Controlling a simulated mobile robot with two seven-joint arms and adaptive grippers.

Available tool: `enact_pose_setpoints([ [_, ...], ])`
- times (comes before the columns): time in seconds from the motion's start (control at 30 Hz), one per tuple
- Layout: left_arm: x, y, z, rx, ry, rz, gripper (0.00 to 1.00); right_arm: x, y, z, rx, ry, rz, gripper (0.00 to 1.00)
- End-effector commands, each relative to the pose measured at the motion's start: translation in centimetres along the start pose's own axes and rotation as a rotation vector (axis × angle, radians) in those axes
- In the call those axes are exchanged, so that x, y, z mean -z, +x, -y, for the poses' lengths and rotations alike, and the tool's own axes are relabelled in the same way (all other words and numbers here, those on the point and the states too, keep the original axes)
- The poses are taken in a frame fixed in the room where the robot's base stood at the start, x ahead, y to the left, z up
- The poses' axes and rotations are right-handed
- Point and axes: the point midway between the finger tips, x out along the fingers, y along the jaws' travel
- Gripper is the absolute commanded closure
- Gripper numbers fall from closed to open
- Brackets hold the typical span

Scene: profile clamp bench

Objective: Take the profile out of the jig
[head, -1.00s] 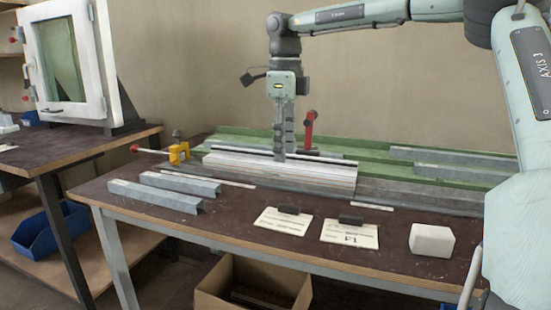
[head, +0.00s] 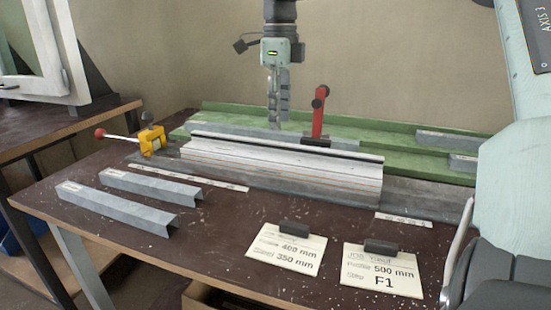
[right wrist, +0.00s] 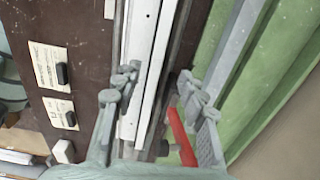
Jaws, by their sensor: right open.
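The white profile (head: 280,172) lies lengthwise in the jig, a long grey bed (head: 400,196) on the bench; it also shows in the right wrist view (right wrist: 140,35). A red clamp lever (head: 318,114) stands upright behind the profile. A yellow clamp (head: 152,141) with a red-knobbed rod sits at the jig's left end. My right gripper (head: 277,122) is open and empty, pointing down above the back of the profile. In the right wrist view its fingers (right wrist: 160,92) are spread, with the profile and red lever (right wrist: 182,138) between them in the picture. My left gripper is out of view.
Two grey profiles (head: 135,200) lie at the front left. Two cards (head: 284,249) (head: 382,272) with dark blocks stand in front. More grey lengths (head: 450,146) lie on the green rail (head: 365,128) behind. Dark bench top between them is free.

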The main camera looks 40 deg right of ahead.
Motion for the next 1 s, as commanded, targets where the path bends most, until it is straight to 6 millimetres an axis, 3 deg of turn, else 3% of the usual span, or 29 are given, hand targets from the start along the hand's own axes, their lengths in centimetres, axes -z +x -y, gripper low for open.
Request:
enact_pose_setpoints([
  [0.23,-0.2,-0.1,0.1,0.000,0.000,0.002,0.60,0.0,3.3,-0.3,-0.003,-0.001,-0.002,0.59],
  [0.4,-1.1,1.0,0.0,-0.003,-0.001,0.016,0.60,0.0,5.5,-0.3,-0.002,-0.001,-0.001,0.59],
  [0.7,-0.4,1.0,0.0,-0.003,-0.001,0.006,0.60,-0.1,6.0,-0.2,0.001,0.000,0.001,0.59],
  [1.0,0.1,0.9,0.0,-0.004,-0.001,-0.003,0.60,-0.1,6.0,-0.2,0.001,0.000,0.001,0.96],
])
